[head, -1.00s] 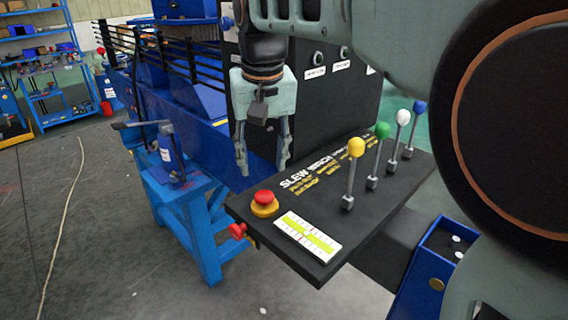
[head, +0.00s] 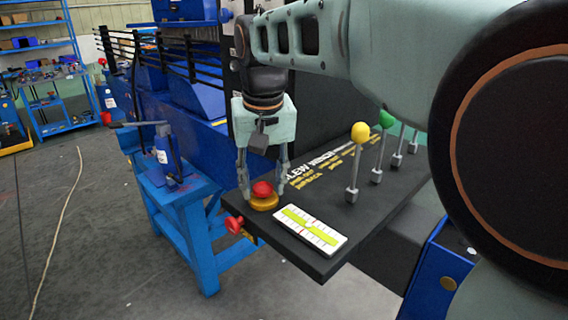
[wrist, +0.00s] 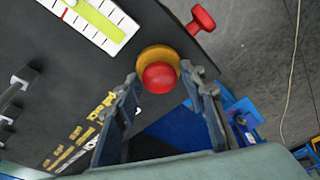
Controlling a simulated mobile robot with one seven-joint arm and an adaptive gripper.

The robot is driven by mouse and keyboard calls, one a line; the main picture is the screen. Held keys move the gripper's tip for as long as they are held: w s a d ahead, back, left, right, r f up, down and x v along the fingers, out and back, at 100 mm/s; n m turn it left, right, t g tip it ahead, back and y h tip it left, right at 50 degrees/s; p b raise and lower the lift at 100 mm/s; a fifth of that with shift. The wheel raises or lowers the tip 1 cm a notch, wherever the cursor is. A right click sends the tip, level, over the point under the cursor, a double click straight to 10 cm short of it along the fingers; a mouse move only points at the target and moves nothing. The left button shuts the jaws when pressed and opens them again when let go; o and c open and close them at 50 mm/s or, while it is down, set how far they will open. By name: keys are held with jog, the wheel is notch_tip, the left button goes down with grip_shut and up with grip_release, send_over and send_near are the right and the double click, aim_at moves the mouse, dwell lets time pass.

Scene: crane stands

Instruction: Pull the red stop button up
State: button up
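The red stop button (head: 262,189) sits on a yellow round base (head: 264,203) at the near left corner of the black control panel (head: 330,258). My gripper (head: 263,196) points down over it, open, with one finger on each side of the button in the head view. In the wrist view the red button (wrist: 159,77) and its yellow base (wrist: 158,55) show just beyond the gap between the two spread fingertips (wrist: 162,82). I cannot tell whether either finger touches the button.
A second red knob (head: 233,224) sticks out from the panel's side edge. A white and yellow level gauge (head: 310,231) lies beside the button. Levers with yellow (head: 360,132) and green (head: 386,120) knobs stand to the right. A blue stand (head: 205,245) is at the left.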

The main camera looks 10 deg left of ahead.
aim_at(264, 185)
jog(key=c, duration=0.6)
jog(key=shift+r+p, duration=0.7)
jog(key=shift+r, duration=0.05)
jog(key=shift+c, duration=0.2)
jog(key=o, duration=1)
jog(key=shift+f, duration=0.15)
jog(key=p+v, duration=0.2)
jog(key=w+p+v, duration=0.1)
jog(key=p+v, duration=0.3)
jog(key=v, duration=0.1)
jog(key=shift+w+a, duration=0.15)
jog(key=shift+a, duration=0.1)
